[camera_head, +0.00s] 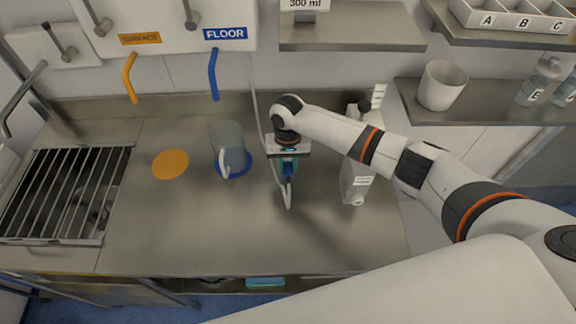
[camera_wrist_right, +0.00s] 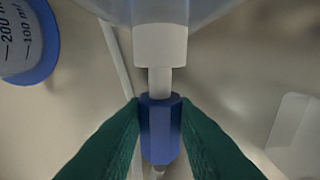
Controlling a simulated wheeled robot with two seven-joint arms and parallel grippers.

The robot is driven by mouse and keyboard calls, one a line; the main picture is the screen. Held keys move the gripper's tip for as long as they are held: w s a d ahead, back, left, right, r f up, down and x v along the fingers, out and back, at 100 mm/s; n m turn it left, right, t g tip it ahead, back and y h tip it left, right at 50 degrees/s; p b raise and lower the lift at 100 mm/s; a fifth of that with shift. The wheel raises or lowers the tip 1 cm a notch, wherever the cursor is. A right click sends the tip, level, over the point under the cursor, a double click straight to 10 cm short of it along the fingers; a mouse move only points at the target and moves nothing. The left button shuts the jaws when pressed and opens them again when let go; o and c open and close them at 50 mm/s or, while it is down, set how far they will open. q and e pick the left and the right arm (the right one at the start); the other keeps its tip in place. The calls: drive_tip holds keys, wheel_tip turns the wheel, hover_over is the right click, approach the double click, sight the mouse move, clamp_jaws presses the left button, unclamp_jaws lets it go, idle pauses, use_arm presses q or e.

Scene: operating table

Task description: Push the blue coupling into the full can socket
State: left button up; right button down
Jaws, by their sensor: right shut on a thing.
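My right gripper (camera_head: 288,172) points down over the steel worktop and is shut on the blue coupling (camera_head: 287,170). In the right wrist view the coupling (camera_wrist_right: 160,130) is a blue hexagonal piece squeezed between green fingertips. A white stem and wider collar (camera_wrist_right: 160,45) line up with its upper end; what they belong to is unclear. A pale hose runs from the wall down to the coupling's lower end. A whitish translucent can (camera_head: 354,186) with a label stands to the right, partly behind my arm. Its socket is not clear, nor whether it is full. My left gripper is not in view.
A measuring jug (camera_head: 229,138) on a blue base stands close left of the gripper. An orange disc (camera_head: 171,164) lies further left, beside a sink grate (camera_head: 65,190). Shelves with a white cup (camera_head: 441,86) and bottles are at upper right. The front worktop is clear.

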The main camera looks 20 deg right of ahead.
drive_tip(key=shift+w+d, duration=0.15)
drive_tip(key=shift+w, duration=0.3)
drive_tip(key=shift+w+d, duration=0.15)
drive_tip(key=shift+w, duration=0.45)
idle(0.7)
drive_tip(key=shift+w+d, duration=0.25)
drive_tip(key=shift+w, duration=0.65)
idle(1.3)
drive_tip(key=shift+s+a+r+p, duration=0.1)
drive_tip(key=shift+s+p, duration=0.1)
drive_tip(key=shift+p, duration=0.3)
drive_tip(key=shift+s+a+p, duration=0.2)
drive_tip(key=shift+s+p, duration=0.5)
drive_tip(key=shift+p, duration=0.25)
drive_tip(key=shift+s+a+p, duration=0.15)
drive_tip(key=shift+s+p, duration=0.55)
drive_tip(key=shift+p, duration=0.25)
drive_tip(key=shift+f, duration=0.2)
